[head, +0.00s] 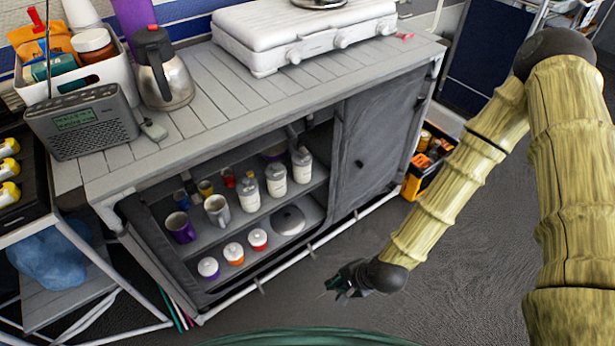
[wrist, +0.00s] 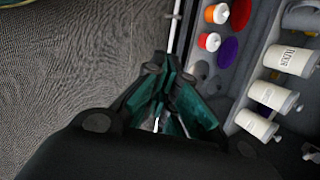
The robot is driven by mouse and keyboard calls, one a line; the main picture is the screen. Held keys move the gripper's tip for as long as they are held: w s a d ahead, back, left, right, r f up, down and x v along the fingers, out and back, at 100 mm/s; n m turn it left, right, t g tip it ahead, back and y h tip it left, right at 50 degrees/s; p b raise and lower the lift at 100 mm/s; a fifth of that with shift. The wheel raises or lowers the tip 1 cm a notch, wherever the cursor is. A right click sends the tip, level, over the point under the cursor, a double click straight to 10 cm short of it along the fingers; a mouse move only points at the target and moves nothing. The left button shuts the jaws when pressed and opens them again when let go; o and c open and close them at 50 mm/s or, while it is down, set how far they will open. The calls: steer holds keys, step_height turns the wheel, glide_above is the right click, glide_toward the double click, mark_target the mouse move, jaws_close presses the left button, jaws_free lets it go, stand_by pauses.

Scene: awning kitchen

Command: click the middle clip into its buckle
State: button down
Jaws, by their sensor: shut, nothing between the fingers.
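My gripper (head: 345,284) is shut and empty in front of the open cabinet, over the dark floor. The wrist view shows its teal fingers (wrist: 168,90) close together, pointing toward the cabinet's lower white rail (wrist: 177,28). In the head view, small pale fittings sit along this white rail (head: 285,266), with one fitting (head: 311,250) near its middle. They are too small to tell whether they are the clips and buckles. The gripper appears apart from them, to the lower right of the middle fitting. No clip or buckle can be made out clearly in the wrist view.
The cabinet's shelves hold white canisters (head: 276,180), mugs (head: 217,210) and lidded jars (head: 258,239). Its right door (head: 375,150) is closed. A stove (head: 300,30), kettle (head: 163,70) and radio (head: 82,122) stand on top. The floor (head: 440,285) below my arm is clear.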

steer(key=w+a+r+m+t+y+b, duration=0.1)
steer(key=w+a+r+m+t+b, duration=0.1)
steer(key=w+m+b, duration=0.3)
steer(key=w+a+r+m+t+y+b, duration=0.1)
steer(key=w+a+r+m+t+b, duration=0.2)
steer(key=w+b, duration=0.9)
steer(key=w+a+r+m+t+y+b, duration=0.1)
steer(key=w+r+m+b, duration=0.4)
steer(key=w, duration=1.2)
steer(key=shift+w+a+r+m+t+y+b, duration=0.15)
steer(key=shift+w+a+m+t+y+b, duration=0.4)
steer(key=shift+m+t+b, duration=1.2)
steer(key=shift+s+a+g+b, duration=0.15)
steer(key=shift+g+b, duration=0.2)
steer(key=shift+b, duration=0.2)
steer(key=shift+r, duration=0.15)
steer(key=s+d+r+p, duration=0.3)
steer(key=s+r+p, duration=0.1)
steer(key=r+p, duration=0.4)
steer(key=shift+r, duration=0.6)
steer(key=shift+s+d, duration=0.1)
